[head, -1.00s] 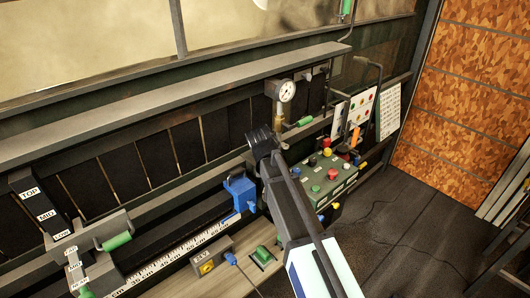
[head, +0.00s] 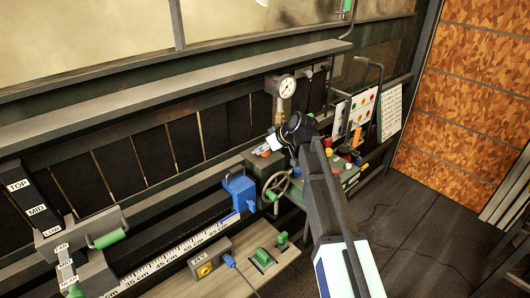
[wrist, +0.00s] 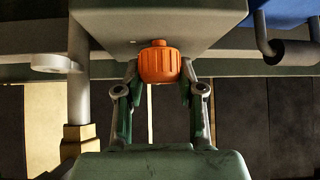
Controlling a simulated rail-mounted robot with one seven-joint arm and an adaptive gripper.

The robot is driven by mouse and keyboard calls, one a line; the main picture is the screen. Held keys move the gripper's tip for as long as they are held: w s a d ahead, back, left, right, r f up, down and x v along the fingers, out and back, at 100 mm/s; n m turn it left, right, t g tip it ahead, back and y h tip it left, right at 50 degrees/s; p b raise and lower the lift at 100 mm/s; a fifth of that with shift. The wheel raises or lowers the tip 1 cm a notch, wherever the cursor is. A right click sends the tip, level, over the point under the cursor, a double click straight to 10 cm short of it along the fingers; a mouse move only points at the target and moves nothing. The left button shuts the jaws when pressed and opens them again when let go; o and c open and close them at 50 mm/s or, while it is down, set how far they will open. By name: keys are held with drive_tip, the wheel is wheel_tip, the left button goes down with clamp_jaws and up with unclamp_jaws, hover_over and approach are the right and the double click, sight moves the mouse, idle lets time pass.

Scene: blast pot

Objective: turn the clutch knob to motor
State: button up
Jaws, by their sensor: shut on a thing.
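The clutch knob, an orange ribbed knob (wrist: 159,65), shows in the middle of the wrist view, against a grey housing (wrist: 155,22). My gripper (wrist: 160,80) has one finger on each side of the knob and is shut on it. In the head view my gripper (head: 275,144) is at a small grey box (head: 258,163) beneath the pressure gauge. A bit of orange shows there, but my gripper and arm partly cover it. I cannot read any markings around the knob or tell which setting it points to.
A handwheel (head: 275,187) and a blue block (head: 239,192) stand close by my gripper. The pressure gauge (head: 286,87) rises just behind it. A button panel (head: 350,170) lies right of my arm. A wooden board with green-handled switches (head: 263,257) lies in front.

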drive_tip(key=shift+f+n+g+y+b, duration=0.1)
drive_tip(key=shift+n+g+y+b, duration=0.3)
drive_tip(key=shift+n, duration=0.3)
drive_tip(key=o, duration=1.2)
drive_tip(key=shift+c, duration=0.2)
drive_tip(key=v, duration=1.2)
drive_tip(key=shift+w, duration=0.15)
